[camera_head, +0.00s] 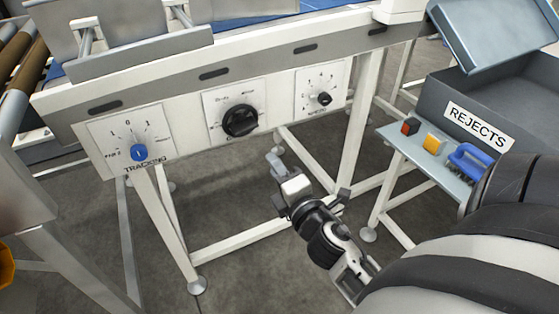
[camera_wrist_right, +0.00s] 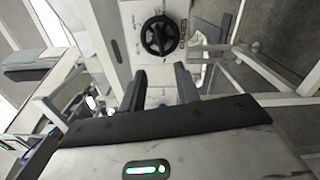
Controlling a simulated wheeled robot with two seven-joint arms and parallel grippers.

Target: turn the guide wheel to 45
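The guide wheel (camera_head: 240,120) is a round black wheel on the middle white plate of the front panel. Its label is partly hidden, and I cannot read its setting. In the right wrist view a spoked black wheel (camera_wrist_right: 160,35) on a white plate lies beyond the fingertips and looks like the same wheel. My right gripper (camera_head: 290,180) is below and to the right of the wheel, apart from it. In the right wrist view its two fingers (camera_wrist_right: 160,70) are spread with nothing held between them. My left gripper is in neither view.
Left of the wheel is the blue TRACKING knob (camera_head: 139,153); right of it is a small black knob (camera_head: 324,98). A side shelf (camera_head: 455,182) holds a red button, a yellow button and a blue handled item beside the REJECTS bin (camera_head: 440,95). White frame legs stand below the panel.

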